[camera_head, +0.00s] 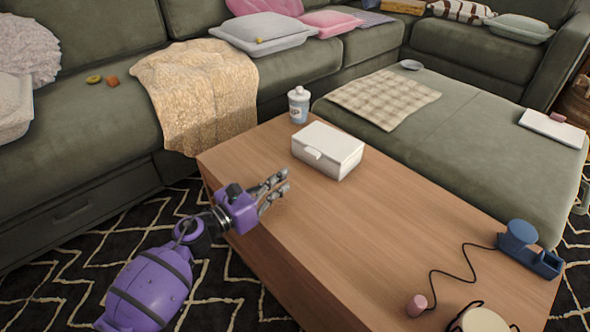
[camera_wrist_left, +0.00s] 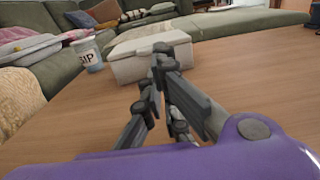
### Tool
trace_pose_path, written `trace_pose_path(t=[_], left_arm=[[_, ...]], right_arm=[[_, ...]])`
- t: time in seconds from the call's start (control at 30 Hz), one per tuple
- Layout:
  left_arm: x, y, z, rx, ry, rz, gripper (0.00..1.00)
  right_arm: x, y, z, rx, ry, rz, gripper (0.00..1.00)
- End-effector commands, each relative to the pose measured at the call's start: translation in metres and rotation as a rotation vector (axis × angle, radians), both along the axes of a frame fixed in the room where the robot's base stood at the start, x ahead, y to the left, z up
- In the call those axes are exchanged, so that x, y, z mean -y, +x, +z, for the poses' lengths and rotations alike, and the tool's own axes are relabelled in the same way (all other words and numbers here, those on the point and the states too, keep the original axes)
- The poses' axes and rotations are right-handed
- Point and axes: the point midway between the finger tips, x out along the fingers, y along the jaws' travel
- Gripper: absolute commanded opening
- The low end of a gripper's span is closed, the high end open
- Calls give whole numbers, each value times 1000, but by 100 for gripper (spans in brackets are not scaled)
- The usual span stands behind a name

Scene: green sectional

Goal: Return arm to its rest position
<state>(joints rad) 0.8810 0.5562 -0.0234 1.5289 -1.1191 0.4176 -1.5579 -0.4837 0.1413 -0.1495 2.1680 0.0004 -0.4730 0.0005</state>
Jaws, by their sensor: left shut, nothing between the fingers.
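My left gripper (camera_head: 274,190) is purple with grey fingers. It is over the left front edge of the wooden coffee table (camera_head: 330,245), with the fingers pointing toward the table's middle. In the left wrist view the gripper's fingers (camera_wrist_left: 165,95) are shut with nothing between them. A white lidded box (camera_head: 328,150) stands on the table beyond the fingertips, apart from them. It also shows in the left wrist view (camera_wrist_left: 130,60). My right gripper does not show in either view.
A white lidded cup (camera_head: 299,105) stands behind the box. A green sofa (camera_head: 90,110) and ottoman (camera_head: 470,150) border the table. The table's middle is clear.

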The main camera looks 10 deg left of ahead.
Motion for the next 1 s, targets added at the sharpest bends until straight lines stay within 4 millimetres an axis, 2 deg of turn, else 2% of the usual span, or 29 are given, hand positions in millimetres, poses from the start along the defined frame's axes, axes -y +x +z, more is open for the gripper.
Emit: trace_pose_path(t=[0.1,0.23,0.47,0.57,0.67,0.77,0.8,0.87,0.93,1.0], left_arm=[[-12,-16,1,-1,1,1,0],[-19,-26,0,1,1,-1,0],[-22,-29,0,-4,-7,-1,0],[-25,-26,0,-46,-63,17,0],[-34,-18,10,-128,-231,70,0],[-38,-12,30,-231,-496,122,0],[-40,-16,30,-289,-615,145,0],[-44,-27,25,-388,-799,186,0],[-51,-46,9,-515,-1025,244,0],[-56,-76,-15,-658,-1269,319,0]], right_arm=[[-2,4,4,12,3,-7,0],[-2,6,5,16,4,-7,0],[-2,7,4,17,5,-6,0],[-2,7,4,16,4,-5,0],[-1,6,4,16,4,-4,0],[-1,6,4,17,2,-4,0],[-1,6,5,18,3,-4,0],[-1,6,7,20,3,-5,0],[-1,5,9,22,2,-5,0],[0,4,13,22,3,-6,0]])
